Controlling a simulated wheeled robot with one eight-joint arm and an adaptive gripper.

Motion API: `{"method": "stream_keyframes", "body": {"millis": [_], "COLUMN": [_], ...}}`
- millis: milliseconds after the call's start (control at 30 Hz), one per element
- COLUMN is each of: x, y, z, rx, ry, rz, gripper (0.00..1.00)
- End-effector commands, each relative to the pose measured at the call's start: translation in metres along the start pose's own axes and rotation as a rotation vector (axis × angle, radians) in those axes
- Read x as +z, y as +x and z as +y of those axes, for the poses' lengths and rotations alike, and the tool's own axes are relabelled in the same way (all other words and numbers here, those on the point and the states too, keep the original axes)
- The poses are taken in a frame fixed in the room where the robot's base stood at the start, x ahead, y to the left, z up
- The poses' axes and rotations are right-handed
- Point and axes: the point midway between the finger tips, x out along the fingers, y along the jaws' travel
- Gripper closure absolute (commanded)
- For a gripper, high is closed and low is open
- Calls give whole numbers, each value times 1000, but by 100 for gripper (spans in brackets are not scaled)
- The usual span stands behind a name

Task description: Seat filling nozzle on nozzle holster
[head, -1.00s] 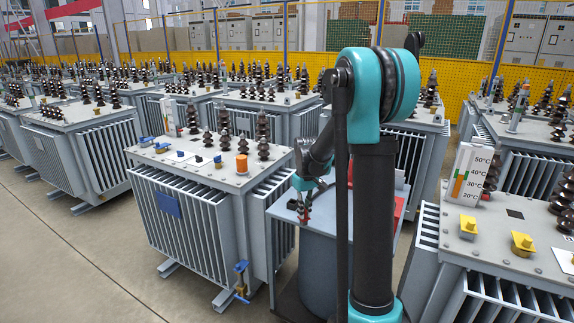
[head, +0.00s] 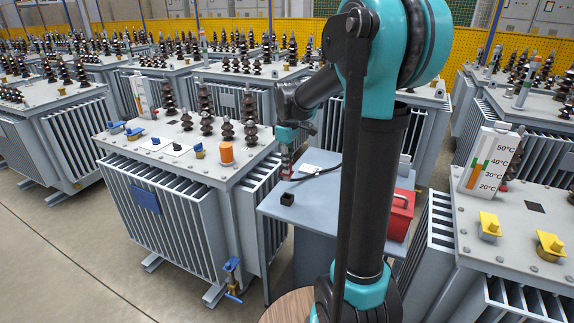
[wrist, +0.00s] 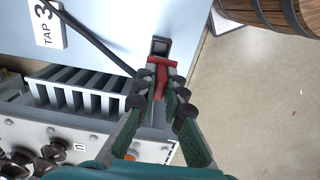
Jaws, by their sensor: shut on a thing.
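My gripper (wrist: 160,98) is shut on the red filling nozzle (wrist: 161,66), with a finger on each side of it. In the head view my gripper (head: 286,152) is above the grey cabinet top, and only a little of the red nozzle (head: 287,171) shows. The nozzle holster (wrist: 159,46) is a small dark square block, just beyond the nozzle tip in the wrist view. In the head view the holster (head: 287,198) stands on the cabinet top, below the nozzle. I cannot tell whether nozzle and holster touch.
A black hose (wrist: 95,42) runs across the grey cabinet top (wrist: 105,22) to the nozzle, past a "TAP 3" label (wrist: 46,26). A wooden barrel (wrist: 272,12) stands beside the cabinet. A red box (head: 402,213) is on its right. A transformer (head: 185,185) stands close on the left.

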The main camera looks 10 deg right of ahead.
Motion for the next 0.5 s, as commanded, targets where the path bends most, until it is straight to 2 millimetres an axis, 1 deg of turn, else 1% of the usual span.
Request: {"method": "stream_keyframes", "body": {"millis": [167,500], "x": [0,0], "y": [10,40], "z": [0,0], "rx": [0,0], "ry": [1,1], "rz": [0,0], "gripper": [100,100]}}
